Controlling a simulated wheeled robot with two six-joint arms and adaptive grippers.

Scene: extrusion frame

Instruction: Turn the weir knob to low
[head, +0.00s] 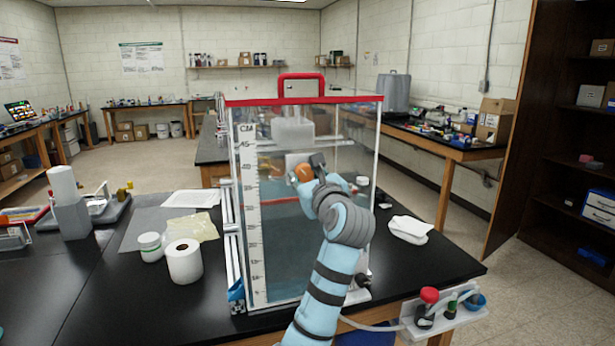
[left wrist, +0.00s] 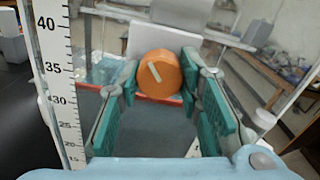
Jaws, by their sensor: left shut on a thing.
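The weir knob (left wrist: 160,74) is a round orange knob with a short white mark. It sits in front of a pale plate at the clear tank (head: 248,290). In the left wrist view the mark is tilted, its upper end leaning to the left. In the head view the knob (head: 302,172) shows partly behind my gripper. My left gripper (head: 312,170) is shut on the knob; in the left wrist view its teal-padded fingers (left wrist: 160,88) stand on either side of it. No low label can be read. My right gripper is not in view.
The tank has a red-edged lid with a red handle (head: 301,76) and a centimetre scale (head: 250,200) at its left edge. A paper roll (head: 184,262) and a jar (head: 150,246) stand left of it.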

